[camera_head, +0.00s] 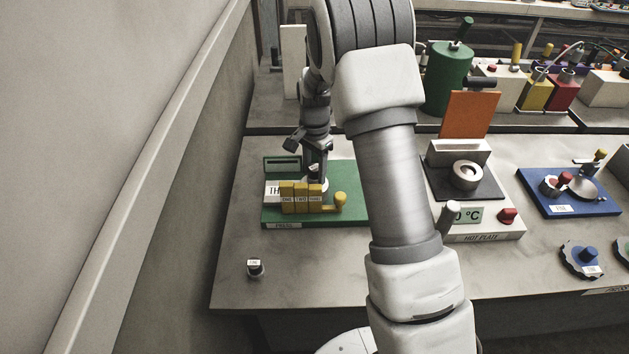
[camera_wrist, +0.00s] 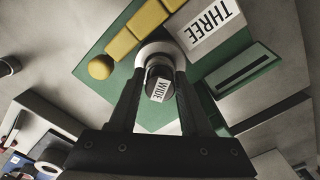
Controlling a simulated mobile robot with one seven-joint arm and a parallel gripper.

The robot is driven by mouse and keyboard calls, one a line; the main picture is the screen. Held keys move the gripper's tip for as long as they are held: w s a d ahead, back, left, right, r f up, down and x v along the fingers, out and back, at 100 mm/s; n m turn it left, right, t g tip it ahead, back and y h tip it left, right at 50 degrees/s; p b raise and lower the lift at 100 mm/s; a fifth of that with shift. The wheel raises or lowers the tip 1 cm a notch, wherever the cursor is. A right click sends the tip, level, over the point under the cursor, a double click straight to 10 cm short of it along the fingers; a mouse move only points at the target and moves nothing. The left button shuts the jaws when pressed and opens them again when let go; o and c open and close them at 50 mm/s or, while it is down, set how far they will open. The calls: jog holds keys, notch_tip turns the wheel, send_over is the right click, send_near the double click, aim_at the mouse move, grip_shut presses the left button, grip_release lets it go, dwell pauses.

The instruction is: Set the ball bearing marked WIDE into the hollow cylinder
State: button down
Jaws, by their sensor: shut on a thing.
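My gripper (camera_wrist: 159,84) is shut on the ball bearing marked WIDE (camera_wrist: 160,89), a small dark piece with a white label. In the head view my gripper (camera_head: 316,172) is above the back of the green press base, pointing down. A pale round ring (camera_wrist: 152,47) shows just behind the bearing in the wrist view; its lower part is hidden by the bearing and fingers. I cannot tell whether the bearing is above it or partly inside. A grey hollow cylinder (camera_head: 467,174) stands on the hot plate (camera_head: 481,233) to the right, its hole facing up.
Another small labelled piece (camera_head: 254,267) stands at the table's front left. A blue fixture (camera_head: 566,200) is at the right. The front left tabletop is mostly clear.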

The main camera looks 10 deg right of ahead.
jog(key=shift+f, duration=0.2)
jog(key=shift+f+b, duration=0.4)
jog(key=shift+f, duration=0.25)
dwell(0.4)
jog(key=shift+c, duration=1.4)
grip_release()
